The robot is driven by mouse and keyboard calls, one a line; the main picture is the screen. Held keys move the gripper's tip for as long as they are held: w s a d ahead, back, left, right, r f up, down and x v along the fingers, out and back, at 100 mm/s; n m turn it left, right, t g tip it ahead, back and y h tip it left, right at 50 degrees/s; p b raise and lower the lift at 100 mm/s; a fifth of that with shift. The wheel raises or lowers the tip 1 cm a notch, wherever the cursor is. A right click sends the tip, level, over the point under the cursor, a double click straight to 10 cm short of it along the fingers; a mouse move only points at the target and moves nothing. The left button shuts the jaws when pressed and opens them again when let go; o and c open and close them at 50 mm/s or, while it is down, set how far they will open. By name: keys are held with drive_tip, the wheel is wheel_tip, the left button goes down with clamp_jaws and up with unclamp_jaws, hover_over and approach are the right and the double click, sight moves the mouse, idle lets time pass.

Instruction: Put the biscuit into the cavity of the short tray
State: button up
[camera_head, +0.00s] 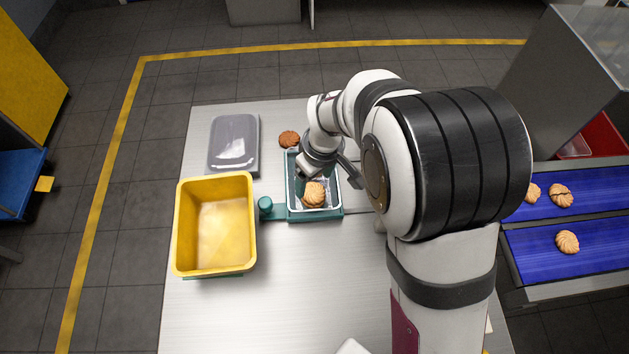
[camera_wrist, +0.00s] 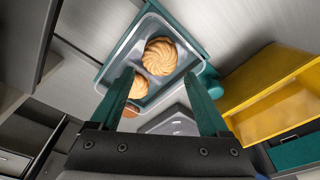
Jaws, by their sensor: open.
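The short tray (camera_head: 334,201), a clear tray in a teal holder (camera_head: 300,216), stands at the table's middle. A golden swirled biscuit (camera_head: 313,194) lies in its near part; it also shows in the wrist view (camera_wrist: 160,55). A second golden biscuit (camera_wrist: 139,88) lies in the tray beside it, partly behind a finger in the wrist view and hidden by my arm in the head view. My gripper (camera_wrist: 159,74) is open above the tray, its teal fingers apart with nothing held between them. It covers part of the tray in the head view.
A brown biscuit (camera_head: 289,139) lies on the table behind the tray. A yellow bin (camera_head: 249,225) stands left, and a grey tray (camera_head: 254,150) lies behind it. A teal knob (camera_head: 265,205) sticks out left of the holder. Blue conveyors (camera_head: 606,255) at right carry several biscuits.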

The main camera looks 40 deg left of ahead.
sight(322, 201)
drive_tip(key=shift+r, duration=0.3)
drive_tip(key=o, duration=0.3)
drive_tip(key=shift+o, duration=0.2)
wheel_tip(322, 201, up, 16)
drive_tip(key=d, duration=0.2)
drive_tip(key=shift+s+d+f, duration=0.2)
drive_tip(key=s+d+r+m, duration=0.1)
drive_tip(key=s+d+m, duration=0.2)
drive_tip(key=d+m, duration=1.45)
drive_tip(key=s+d+f+m, duration=0.3)
drive_tip(key=s+d+m, duration=0.1)
drive_tip(key=s+d, duration=0.5)
drive_tip(key=shift+d+f+g, duration=0.15)
drive_tip(key=shift+d+g, duration=0.15)
drive_tip(key=shift+d, duration=0.9)
